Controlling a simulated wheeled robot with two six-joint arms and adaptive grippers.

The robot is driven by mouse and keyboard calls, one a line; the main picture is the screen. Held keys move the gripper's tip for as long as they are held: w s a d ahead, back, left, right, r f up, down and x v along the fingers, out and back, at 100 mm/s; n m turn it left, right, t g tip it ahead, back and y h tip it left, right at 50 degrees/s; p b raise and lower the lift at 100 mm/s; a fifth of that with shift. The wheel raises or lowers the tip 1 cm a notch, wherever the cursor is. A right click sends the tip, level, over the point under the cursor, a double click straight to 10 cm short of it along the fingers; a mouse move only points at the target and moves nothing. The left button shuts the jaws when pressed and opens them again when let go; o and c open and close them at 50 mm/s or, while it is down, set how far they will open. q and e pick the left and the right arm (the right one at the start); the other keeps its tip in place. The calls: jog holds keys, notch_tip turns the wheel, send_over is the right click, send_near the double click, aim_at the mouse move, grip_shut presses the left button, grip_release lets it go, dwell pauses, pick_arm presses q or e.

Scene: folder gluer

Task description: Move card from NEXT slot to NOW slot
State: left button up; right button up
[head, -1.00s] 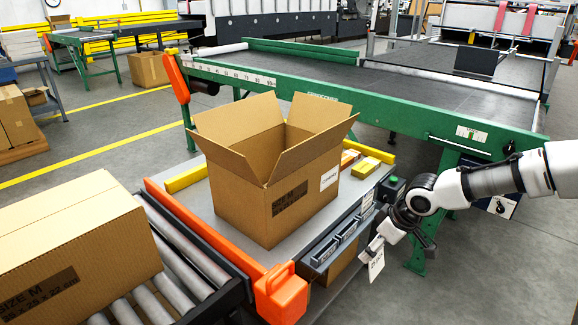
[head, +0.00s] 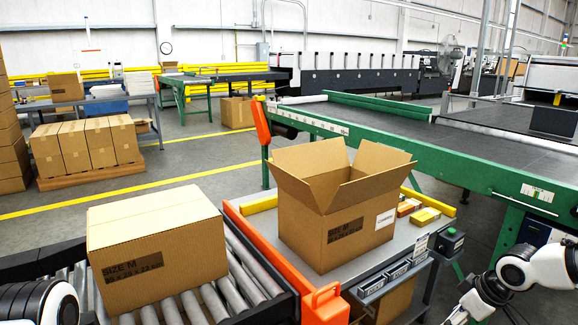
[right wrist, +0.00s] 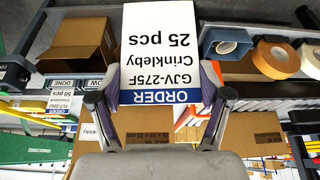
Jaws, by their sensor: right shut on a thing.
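In the head view the right gripper (head: 474,306) is at the bottom edge, right of the slot row and partly cut off. Three dark card slots line the table's front edge: near (head: 372,286), middle (head: 398,272) and far (head: 420,258). Another card (head: 420,243) stands at the far slot; in the right wrist view that card (right wrist: 60,103) is beside the DONE label. My left gripper is out of view.
An open carton (head: 335,225) stands on the grey table (head: 290,252). A closed size M carton (head: 160,250) sits on the roller conveyor (head: 240,290). An orange block (head: 325,303) is at the table's near corner. Tape rolls (right wrist: 275,57) show in the right wrist view.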

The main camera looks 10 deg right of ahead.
jog(key=w+a+r+m+h, duration=0.1)
jog(key=w+a+m, duration=0.1)
jog(key=a, duration=0.6)
jog(key=w+a+r+m+h, duration=0.1)
jog(key=w+a+r+m, duration=0.1)
jog(key=a, duration=0.7)
jog(key=w+a+r+m+h, duration=0.1)
jog(key=w+a+r+m, duration=0.1)
jog(key=a, duration=0.6)
jog(key=w+m, duration=0.1)
jog(key=m, duration=0.1)
jog(key=shift+w+a+m, duration=0.2)
jog(key=shift+w+m, duration=0.1)
jog(key=shift+w, duration=0.05)
jog(key=shift+r, duration=0.15)
